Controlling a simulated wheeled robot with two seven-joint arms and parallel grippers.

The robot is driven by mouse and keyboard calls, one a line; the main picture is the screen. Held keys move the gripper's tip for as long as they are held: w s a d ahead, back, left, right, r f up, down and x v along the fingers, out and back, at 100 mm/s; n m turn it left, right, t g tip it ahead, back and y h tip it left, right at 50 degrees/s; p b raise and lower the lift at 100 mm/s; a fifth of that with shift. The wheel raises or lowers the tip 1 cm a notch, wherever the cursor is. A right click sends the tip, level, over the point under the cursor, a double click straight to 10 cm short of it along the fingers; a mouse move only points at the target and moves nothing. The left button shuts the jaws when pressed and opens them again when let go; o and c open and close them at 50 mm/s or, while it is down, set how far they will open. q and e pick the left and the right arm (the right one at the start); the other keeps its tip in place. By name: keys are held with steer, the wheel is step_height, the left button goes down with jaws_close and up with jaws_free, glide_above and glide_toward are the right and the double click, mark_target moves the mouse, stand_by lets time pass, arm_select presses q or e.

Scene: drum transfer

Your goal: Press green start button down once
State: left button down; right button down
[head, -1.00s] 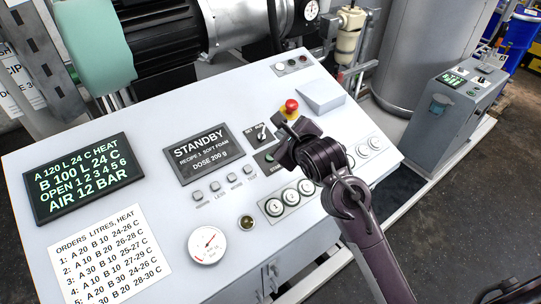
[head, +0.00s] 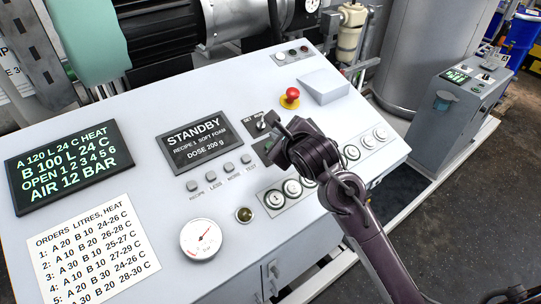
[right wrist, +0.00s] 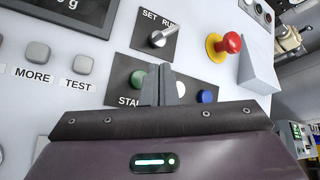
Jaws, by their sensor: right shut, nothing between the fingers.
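The green start button (right wrist: 138,78) sits on a dark plate marked with a partly covered START label in the right wrist view. A white button (right wrist: 181,89) and a blue button (right wrist: 206,96) are on the same plate. My right gripper (right wrist: 165,72) is shut and empty, its fingertips just right of the green button in that view. I cannot tell whether they touch the panel. My left gripper is not in view.
A red stop button (head: 290,97) and a SET/RUN switch (right wrist: 160,38) are close to the gripper. The display (head: 200,145) reads STANDBY. Small push buttons (head: 227,170) and a row of round numbered controls (head: 292,188) lie nearby on the sloping panel.

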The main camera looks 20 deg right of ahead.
mark_target(270, 142)
steer(key=shift+w+a+f+b, duration=0.1)
steer(key=shift+w+f+b, duration=0.1)
steer(key=shift+f, duration=0.4)
steer(key=shift+w+a+f+b, duration=0.1)
steer(key=shift+w+f, duration=0.05)
steer(key=shift+f, duration=0.4)
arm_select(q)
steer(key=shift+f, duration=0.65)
arm_select(e)
steer(key=shift+f, duration=0.15)
stand_by(0.4)
steer(key=shift+w+f, duration=0.1)
steer(key=shift+f, duration=0.15)
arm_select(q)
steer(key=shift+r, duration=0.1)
